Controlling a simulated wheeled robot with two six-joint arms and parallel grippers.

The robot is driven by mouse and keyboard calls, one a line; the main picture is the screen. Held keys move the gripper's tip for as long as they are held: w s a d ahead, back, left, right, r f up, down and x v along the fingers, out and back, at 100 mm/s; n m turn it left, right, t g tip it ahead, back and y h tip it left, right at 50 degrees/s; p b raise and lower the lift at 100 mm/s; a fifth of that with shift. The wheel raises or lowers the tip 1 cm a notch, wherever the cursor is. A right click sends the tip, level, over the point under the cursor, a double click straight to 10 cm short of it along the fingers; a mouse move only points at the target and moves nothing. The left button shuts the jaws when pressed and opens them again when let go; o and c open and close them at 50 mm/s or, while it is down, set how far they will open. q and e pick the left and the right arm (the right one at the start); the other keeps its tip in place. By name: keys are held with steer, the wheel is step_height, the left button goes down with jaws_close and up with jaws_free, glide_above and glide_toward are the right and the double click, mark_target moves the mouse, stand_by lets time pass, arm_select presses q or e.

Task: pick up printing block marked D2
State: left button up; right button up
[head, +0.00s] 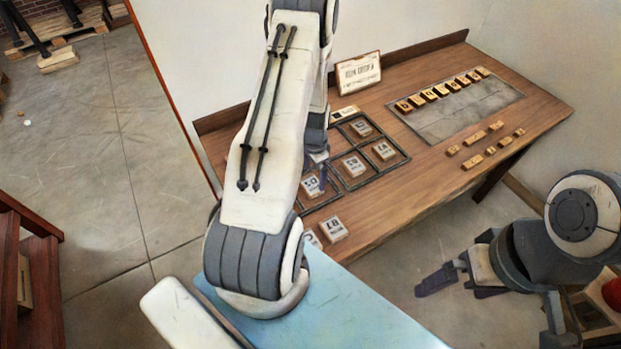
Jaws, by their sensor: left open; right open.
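Pale square printing blocks with dark markings lie in and near a dark divided frame (375,175) on the wooden table. One block (312,187) is in the near-left compartment; its marking looks like D2 or D5, too small to be sure. Other blocks lie in the frame at the middle (354,166), right (384,151) and back (361,129). My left gripper (319,172) is open, just above or beside the near-left block, partly hidden by my arm; contact cannot be told. My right gripper (449,279) is open and empty, off the table's front edge.
Another marked block (333,230) lies at the table's near edge, outside the frame. A grey slab (465,112) with a row of small wooden blocks lies to the right, more pieces before it. A sign (358,73) stands at the back. Bare wood separates frame and slab.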

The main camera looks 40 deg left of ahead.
mark_target(312, 184)
arm_select(q)
steer(key=shift+s+f+p, duration=0.1)
steer(key=shift+f+p, duration=0.25)
steer(key=shift+f, duration=0.05)
steer(key=f, duration=0.1)
steer(key=f+p, duration=0.1)
steer(key=f, duration=0.1)
steer(key=shift+s+a+f, duration=0.15)
steer(key=shift+a, duration=0.05)
steer(key=shift+f, duration=0.45)
steer(key=c, duration=1.2)
steer(key=shift+o, duration=0.2)
